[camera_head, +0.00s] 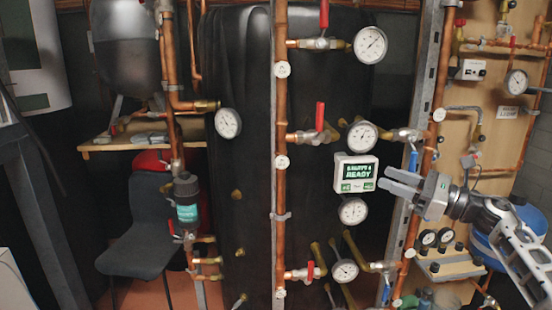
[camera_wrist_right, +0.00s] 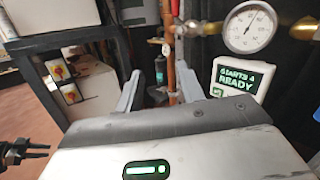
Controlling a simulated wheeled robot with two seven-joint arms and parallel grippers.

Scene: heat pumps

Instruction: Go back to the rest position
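My right gripper (camera_head: 384,178) is open and empty in the head view, just right of a white display box (camera_head: 355,173) that reads "READY". In the right wrist view its two grey fingers (camera_wrist_right: 159,84) stand apart with nothing between them, and the display box (camera_wrist_right: 238,80) is beyond them to the right. I cannot tell whether the gripper touches the box. A small dark gripper, seemingly my left one (camera_wrist_right: 22,151), shows at the left edge of the right wrist view with its prongs apart. It is not in the head view.
Copper pipes (camera_head: 281,120) with gauges (camera_head: 370,45) and red-handled valves (camera_head: 320,117) stand around the display box. A grey metal post (camera_head: 426,100) is close behind the right gripper. A dark chair (camera_head: 140,245) stands at the left. A blue tank (camera_head: 510,250) is behind my right arm.

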